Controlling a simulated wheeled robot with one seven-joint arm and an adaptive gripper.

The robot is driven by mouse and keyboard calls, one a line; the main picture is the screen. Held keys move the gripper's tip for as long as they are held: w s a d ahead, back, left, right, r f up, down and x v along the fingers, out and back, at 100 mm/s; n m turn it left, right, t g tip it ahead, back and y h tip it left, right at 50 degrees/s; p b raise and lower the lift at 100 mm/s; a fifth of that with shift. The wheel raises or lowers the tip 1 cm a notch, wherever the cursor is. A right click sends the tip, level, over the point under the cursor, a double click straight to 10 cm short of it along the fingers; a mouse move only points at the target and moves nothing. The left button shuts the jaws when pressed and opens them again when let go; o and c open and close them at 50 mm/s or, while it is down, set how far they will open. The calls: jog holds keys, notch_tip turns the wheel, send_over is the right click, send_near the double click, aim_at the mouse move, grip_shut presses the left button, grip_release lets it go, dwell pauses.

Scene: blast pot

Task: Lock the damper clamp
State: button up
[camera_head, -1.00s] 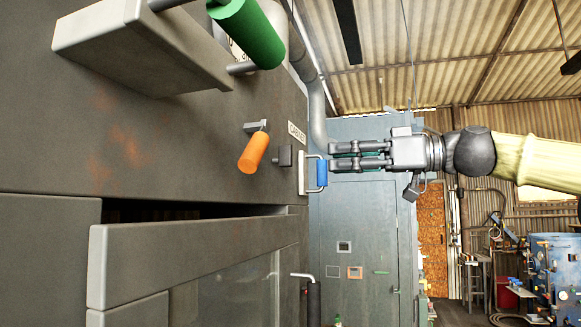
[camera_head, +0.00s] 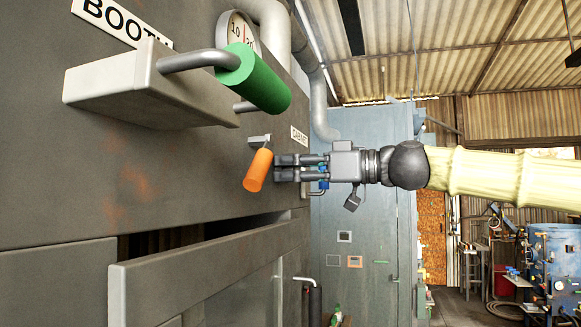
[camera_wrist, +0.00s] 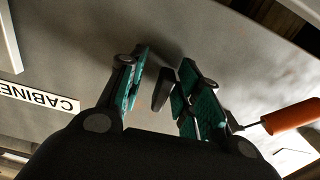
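A small dark lever (camera_wrist: 162,90) stands out from the grey panel in the wrist view. I take it to be the damper clamp, though no label names it. My gripper (camera_head: 276,168) is at the panel, just right of an orange handle (camera_head: 257,170). In the wrist view my gripper (camera_wrist: 164,92) is open, with teal-padded fingers on either side of the dark lever. The lever is nearer the right finger; I cannot tell whether they touch. The fingers hide it in the head view. The orange handle (camera_wrist: 297,116) also shows right of the fingers.
A CABINET label (camera_head: 299,136) is above the gripper. A blue handle (camera_head: 323,184) is partly behind the gripper. A green handle (camera_head: 252,78) on a thick grey arm (camera_head: 140,88) juts out at upper left. A ledge (camera_head: 200,265) projects below. Open room lies right.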

jog(key=shift+s+d+r, duration=0.15)
jog(key=shift+s, duration=0.15)
jog(key=shift+c, duration=0.9)
grip_shut()
jog(key=shift+b, duration=0.3)
jog(key=m+b, duration=0.2)
jog(key=m, duration=0.1)
jog(key=shift+f, duration=0.3)
jog(key=m+b, duration=0.1)
jog(key=m, duration=0.4)
jog(key=shift+w+b, duration=0.1)
jog(key=shift+b, duration=0.3)
jog(key=m, duration=0.5)
jog(key=shift+m, duration=2.1)
jog(key=shift+m+p, duration=0.35)
jog(key=shift+m, duration=0.05)
